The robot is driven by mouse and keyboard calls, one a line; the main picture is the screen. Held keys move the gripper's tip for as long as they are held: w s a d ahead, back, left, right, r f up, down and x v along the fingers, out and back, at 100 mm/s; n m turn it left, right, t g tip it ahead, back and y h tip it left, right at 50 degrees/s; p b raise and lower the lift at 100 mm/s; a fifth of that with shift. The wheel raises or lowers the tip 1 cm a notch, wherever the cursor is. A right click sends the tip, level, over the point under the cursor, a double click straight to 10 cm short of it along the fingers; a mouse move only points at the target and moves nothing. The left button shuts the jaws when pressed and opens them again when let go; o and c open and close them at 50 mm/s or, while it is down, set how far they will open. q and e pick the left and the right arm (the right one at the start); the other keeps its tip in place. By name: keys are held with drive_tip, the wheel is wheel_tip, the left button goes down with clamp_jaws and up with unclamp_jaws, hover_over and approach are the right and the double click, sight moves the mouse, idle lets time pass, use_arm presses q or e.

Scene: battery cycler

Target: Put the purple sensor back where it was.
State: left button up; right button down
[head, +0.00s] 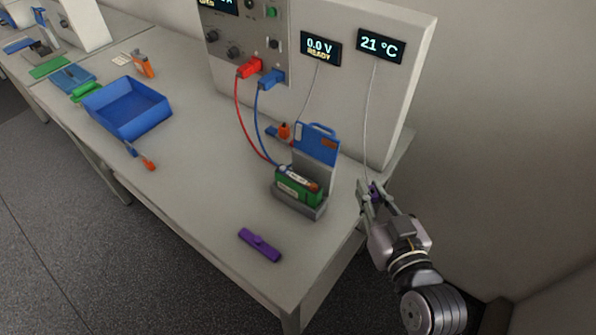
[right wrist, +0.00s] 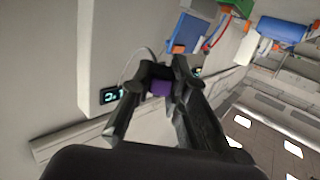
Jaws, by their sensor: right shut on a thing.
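The purple sensor (head: 374,194) is held between the fingers of my right gripper (head: 374,199), at the right end of the table. A thin pale cable runs from it up to the 21 °C display (head: 381,46). In the right wrist view the purple sensor (right wrist: 161,88) sits between the two dark fingertips (right wrist: 162,80), which partly hide it. A purple bar (head: 260,245) with a small raised part in its middle lies on the table near the front edge, apart from the gripper. My left gripper is not in view.
A grey fixture (head: 310,207) with a green holder (head: 299,185), a battery and a raised blue lid (head: 317,144) stands left of the gripper. Red and blue leads run from it to the cycler (head: 245,40). A blue tray (head: 127,107) stands farther left. Table between tray and purple bar is mostly clear.

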drive_tip(key=w+a+r+n+g+y, duration=0.6)
drive_tip(key=w+a+r+n+y, duration=0.2)
drive_tip(key=w+a+r, duration=0.3)
drive_tip(key=shift+a+r+y, duration=0.6)
drive_tip(key=shift+a+y, duration=0.3)
drive_tip(key=shift+a, duration=0.35)
